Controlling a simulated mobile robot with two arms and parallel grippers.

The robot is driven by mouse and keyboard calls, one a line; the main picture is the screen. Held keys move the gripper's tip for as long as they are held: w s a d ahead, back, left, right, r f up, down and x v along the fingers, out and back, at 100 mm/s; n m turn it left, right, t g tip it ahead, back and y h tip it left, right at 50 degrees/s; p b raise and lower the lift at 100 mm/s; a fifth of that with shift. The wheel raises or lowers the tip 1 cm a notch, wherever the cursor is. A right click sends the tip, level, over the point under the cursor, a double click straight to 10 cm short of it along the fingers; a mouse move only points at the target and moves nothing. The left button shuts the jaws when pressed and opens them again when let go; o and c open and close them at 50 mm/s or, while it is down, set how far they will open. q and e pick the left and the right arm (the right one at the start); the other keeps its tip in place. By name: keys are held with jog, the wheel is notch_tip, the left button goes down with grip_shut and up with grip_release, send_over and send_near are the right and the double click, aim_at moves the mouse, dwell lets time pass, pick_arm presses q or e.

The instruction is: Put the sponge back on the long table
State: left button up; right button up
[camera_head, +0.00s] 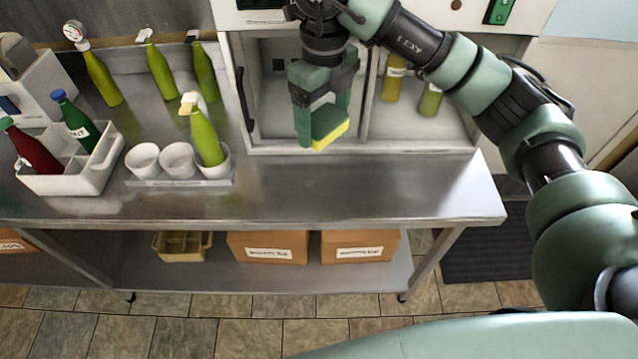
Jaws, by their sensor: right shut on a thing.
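A sponge (330,125), green with a yellow side, is held between the fingers of my right gripper (322,120). The gripper points down and is shut on the sponge. It shows in front of the open cabinet (280,135) that stands at the back of the long steel table (330,190). The sponge appears above the tabletop; I cannot tell exactly how high. The gripper's near finger hides part of the sponge. My left gripper is out of view.
Green bottles (162,72) stand at the back left. A white caddy (70,180) holds a red and a green bottle. A rack of white cups (180,182) has a bottle in one. Boxes (268,246) sit on the lower shelf. The table's front right is bare.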

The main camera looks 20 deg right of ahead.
jog(key=shift+a+f, duration=0.1)
jog(key=shift+f, duration=0.2)
jog(key=p, duration=0.3)
send_over(322, 194)
notch_tip(322, 194, down, 14)
jog(key=shift+f, duration=0.15)
notch_tip(322, 194, down, 4)
jog(key=shift+f+p, duration=0.1)
jog(key=shift+p, duration=0.3)
jog(key=shift+f, duration=0.2)
